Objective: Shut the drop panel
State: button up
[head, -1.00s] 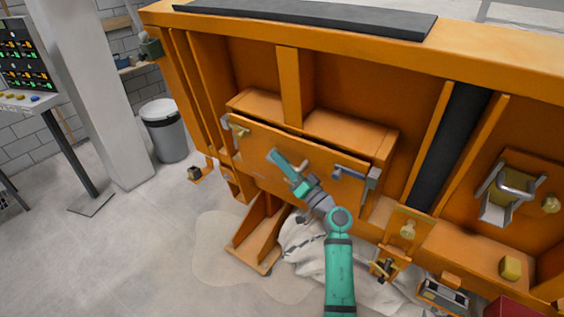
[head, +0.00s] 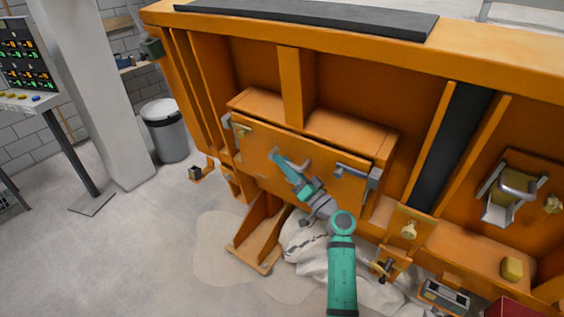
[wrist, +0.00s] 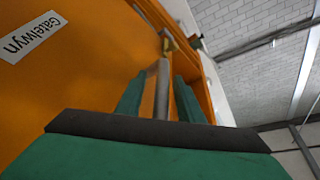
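The drop panel (head: 265,160) is the orange front of a box on the big orange frame. It stands upright, its top edge close against the box top, with no wide gap showing. A grey bar handle (head: 303,166) sits on its middle. My teal gripper (head: 284,163) is at this handle, and in the wrist view the grey bar (wrist: 160,88) runs between my two fingers, which lie close on both sides. A brass-knobbed catch (head: 242,131) is at the panel's left end and a grey-blue bolt (head: 353,172) at its right end.
An orange foot (head: 262,232) and pale sacks (head: 305,243) lie below the panel. A brass knob (head: 409,230) and a grey-framed latch (head: 510,190) are to the right.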

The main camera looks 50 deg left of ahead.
jog(key=v, duration=0.9)
jog(key=shift+d, duration=0.35)
jog(key=shift+s+f, duration=0.1)
jog(key=shift+f, duration=0.05)
